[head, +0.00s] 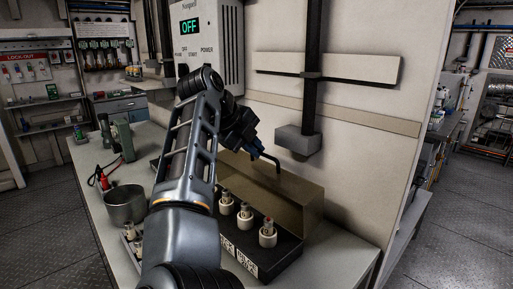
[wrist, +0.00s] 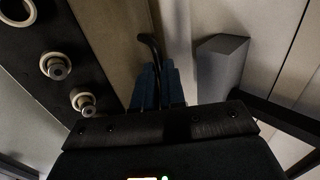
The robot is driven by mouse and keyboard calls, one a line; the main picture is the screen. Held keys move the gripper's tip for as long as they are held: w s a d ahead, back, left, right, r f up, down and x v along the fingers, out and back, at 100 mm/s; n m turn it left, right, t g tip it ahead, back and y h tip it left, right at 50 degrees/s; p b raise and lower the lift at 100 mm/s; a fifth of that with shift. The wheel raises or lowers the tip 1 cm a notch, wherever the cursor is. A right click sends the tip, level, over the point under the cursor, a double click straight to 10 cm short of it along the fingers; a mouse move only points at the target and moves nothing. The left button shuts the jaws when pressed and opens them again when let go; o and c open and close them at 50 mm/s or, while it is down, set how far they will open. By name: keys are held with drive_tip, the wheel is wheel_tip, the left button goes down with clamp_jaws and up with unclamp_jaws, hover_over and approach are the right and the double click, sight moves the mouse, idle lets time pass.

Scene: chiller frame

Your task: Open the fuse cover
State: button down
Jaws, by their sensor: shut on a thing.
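The fuse cover (head: 298,197) is a brownish, see-through panel. It stands raised along the back of the black fuse box (head: 285,254), and several pale fuses (head: 267,234) are exposed in front of it. In the wrist view the cover (wrist: 115,35) runs beside the fuses (wrist: 56,66). A thin black bent handle (head: 270,158) shows at the cover's top edge. My gripper (head: 256,150) is shut on this handle; in the wrist view its blue fingers close around the handle (wrist: 152,45). My arm hides the left part of the box and cover.
A grey block (head: 298,140) on a dark vertical conduit is fixed to the wall just right of my gripper. A control box (head: 209,40) reading OFF hangs above. A metal pot (head: 125,204) stands on the bench to the left. The bench front right is clear.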

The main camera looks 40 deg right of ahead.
drive_tip(key=c, duration=1.2)
unclamp_jaws()
drive_tip(key=v, duration=0.8)
drive_tip(key=shift+b, duration=0.3)
drive_tip(key=shift+f, duration=0.1)
